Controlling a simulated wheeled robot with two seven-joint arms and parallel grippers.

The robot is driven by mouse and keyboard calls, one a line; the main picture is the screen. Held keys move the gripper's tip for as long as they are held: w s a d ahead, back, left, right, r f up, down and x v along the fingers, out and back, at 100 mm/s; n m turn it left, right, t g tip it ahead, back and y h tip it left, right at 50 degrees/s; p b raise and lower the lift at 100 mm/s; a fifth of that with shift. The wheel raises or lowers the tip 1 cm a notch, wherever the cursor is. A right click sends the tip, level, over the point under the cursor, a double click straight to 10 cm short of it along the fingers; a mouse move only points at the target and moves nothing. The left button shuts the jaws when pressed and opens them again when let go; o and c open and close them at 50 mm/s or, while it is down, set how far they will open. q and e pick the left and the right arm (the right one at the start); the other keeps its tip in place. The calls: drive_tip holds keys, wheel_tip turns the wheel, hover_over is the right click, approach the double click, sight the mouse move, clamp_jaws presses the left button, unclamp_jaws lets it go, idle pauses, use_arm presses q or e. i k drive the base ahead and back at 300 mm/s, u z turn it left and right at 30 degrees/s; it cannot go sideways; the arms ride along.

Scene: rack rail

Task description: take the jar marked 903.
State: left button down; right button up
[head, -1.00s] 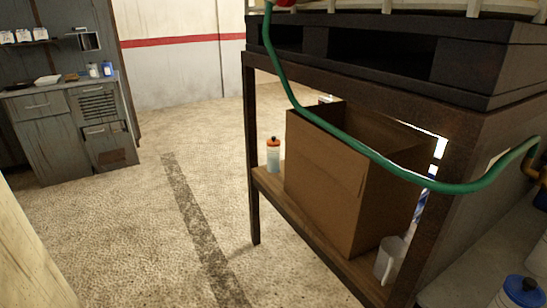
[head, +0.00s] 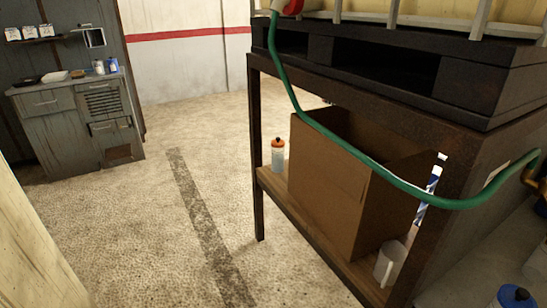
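Several small white jars or labelled containers stand on the wall shelf at the far left; one of them (head: 30,32) shows in the head view. Their markings are too small to read, so I cannot tell which is 903. Two more small containers (head: 112,66) stand on the grey cabinet top below. Neither of my grippers is in view.
A dark rack (head: 256,150) stands close at right, with a cardboard box (head: 325,190), an orange-capped bottle (head: 277,155) and a white mug (head: 389,265) on its lower shelf. A green hose (head: 340,145) hangs across it. A grey cabinet (head: 70,130) stands far left. Floor between is clear.

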sight(278, 153)
drive_tip(key=u, duration=0.85)
drive_tip(key=i, duration=1.45)
drive_tip(key=u, duration=0.35)
drive_tip(key=i, duration=1.8)
drive_tip(key=z, duration=1.6)
drive_tip(key=i, duration=0.65)
drive_tip(key=z, duration=0.6)
